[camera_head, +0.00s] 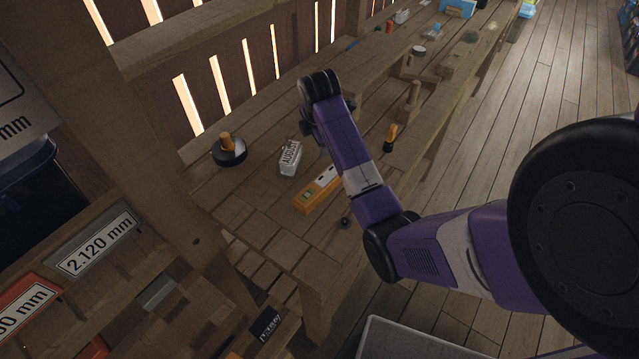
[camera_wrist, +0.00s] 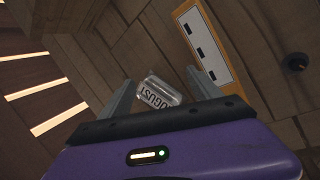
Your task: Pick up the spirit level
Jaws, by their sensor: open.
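In the wrist view the orange level with a white, black-marked face (camera_wrist: 207,48) lies at the upper right, outside my fingers. My gripper (camera_head: 320,142) is open and apart from the level, above the bench on its far side.
A dark round object with a wooden knob (camera_head: 229,150) is at left. A small dark knob (camera_head: 345,222) lies near the level. An orange-and-black tool (camera_head: 390,137) and a wooden peg (camera_head: 413,95) are at right.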

